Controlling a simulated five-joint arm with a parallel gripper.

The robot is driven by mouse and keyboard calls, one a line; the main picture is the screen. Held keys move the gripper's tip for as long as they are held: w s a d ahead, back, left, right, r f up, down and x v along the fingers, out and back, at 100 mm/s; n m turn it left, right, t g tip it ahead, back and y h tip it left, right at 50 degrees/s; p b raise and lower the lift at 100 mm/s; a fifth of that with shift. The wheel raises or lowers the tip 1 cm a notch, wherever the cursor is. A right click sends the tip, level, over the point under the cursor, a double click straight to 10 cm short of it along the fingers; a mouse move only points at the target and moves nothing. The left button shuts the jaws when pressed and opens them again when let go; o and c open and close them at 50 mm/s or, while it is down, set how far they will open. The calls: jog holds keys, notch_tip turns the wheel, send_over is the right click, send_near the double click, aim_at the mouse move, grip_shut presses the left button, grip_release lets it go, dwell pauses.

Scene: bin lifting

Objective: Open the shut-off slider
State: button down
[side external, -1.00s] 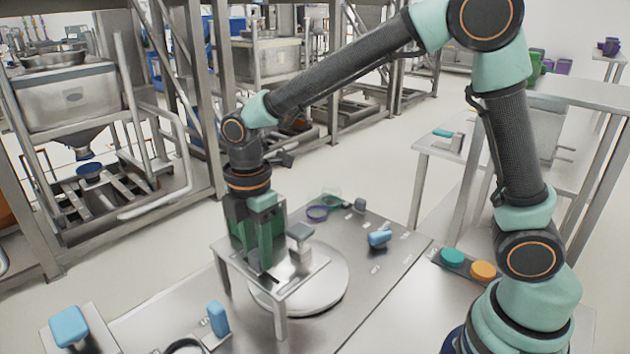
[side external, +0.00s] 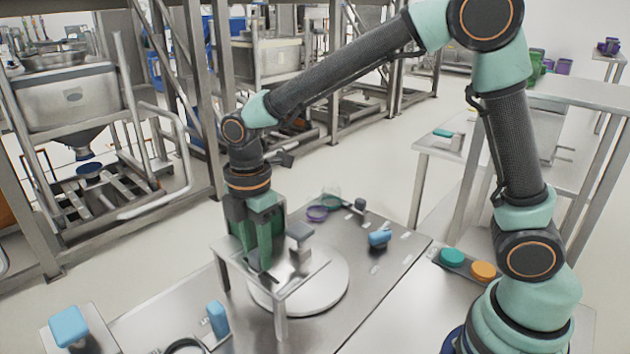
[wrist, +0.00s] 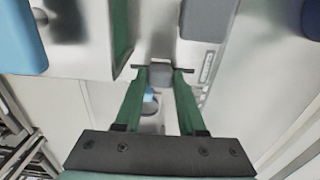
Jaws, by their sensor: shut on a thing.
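My gripper (side external: 262,266) points down at the top of a small metal stand (side external: 281,318), its green fingers low over the plate. In the wrist view, my gripper (wrist: 162,71) has its fingertips on either side of a small grey block (wrist: 161,76), which looks like the slider's tab. The gripper is shut on this tab. In the side view the fingers hide the tab. A second grey block (side external: 300,231) stands on a metal post just right of the fingers; a grey block also shows right of the fingertips in the wrist view (wrist: 207,18).
A round pale disc (side external: 333,290) lies under the stand. A blue upright block (side external: 218,318) and a blue knob (side external: 69,326) are at front left. Teal (side external: 452,257) and orange (side external: 483,271) buttons sit at right.

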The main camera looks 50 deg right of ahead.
jog(key=shift+w+r, duration=0.1)
dwell(0.3)
jog(key=shift+w, duration=1.4)
jog(key=shift+c, duration=2.4)
grip_release()
jog(key=shift+s, duration=0.1)
notch_tip(320, 180, up, 12)
jog(key=shift+d, duration=0.1)
